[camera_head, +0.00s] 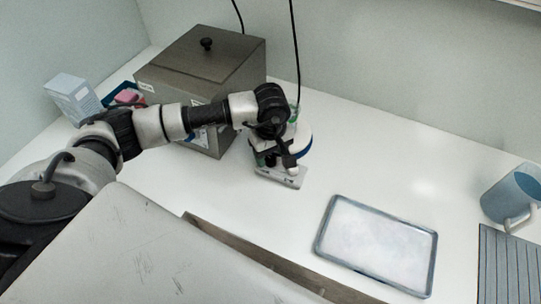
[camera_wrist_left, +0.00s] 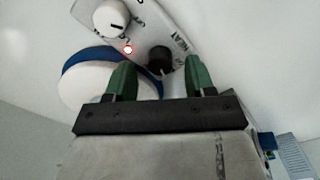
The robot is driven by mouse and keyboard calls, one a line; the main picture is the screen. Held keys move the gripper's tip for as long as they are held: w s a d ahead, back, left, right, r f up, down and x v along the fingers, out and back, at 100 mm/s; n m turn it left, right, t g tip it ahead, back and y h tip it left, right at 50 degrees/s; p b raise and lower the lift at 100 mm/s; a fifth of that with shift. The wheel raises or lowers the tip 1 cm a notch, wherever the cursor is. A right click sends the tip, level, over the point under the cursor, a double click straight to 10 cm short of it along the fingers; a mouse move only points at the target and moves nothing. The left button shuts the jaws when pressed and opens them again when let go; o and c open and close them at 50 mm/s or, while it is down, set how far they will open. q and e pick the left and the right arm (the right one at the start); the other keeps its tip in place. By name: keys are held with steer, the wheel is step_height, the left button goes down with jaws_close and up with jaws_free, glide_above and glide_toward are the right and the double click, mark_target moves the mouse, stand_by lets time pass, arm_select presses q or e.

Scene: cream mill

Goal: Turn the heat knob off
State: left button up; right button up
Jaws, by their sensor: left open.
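The heat knob (camera_wrist_left: 160,59) is a small black knob on a light control panel (camera_head: 288,179), beside printed "HEAT" lettering in the left wrist view. The panel is on the front of a hot plate with a round white top and a blue rim (camera_wrist_left: 84,58). My left gripper (camera_wrist_left: 158,66) is open, its two green fingertips on either side of the heat knob with gaps between. In the head view my left gripper (camera_head: 279,152) is over the hot plate and hides much of it. My right gripper is not in view.
A white knob (camera_wrist_left: 111,18) and a lit red lamp (camera_wrist_left: 127,48) are on the same panel. A steel box (camera_head: 200,60) with a lid stands behind my arm. A metal tray (camera_head: 378,245) and a blue mug (camera_head: 511,197) are to the right. The table between is clear.

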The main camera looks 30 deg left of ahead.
mark_target(270, 159)
arm_select(q)
step_height(270, 159, up, 10)
steer(key=b, duration=0.2)
steer(key=shift+f, duration=0.2)
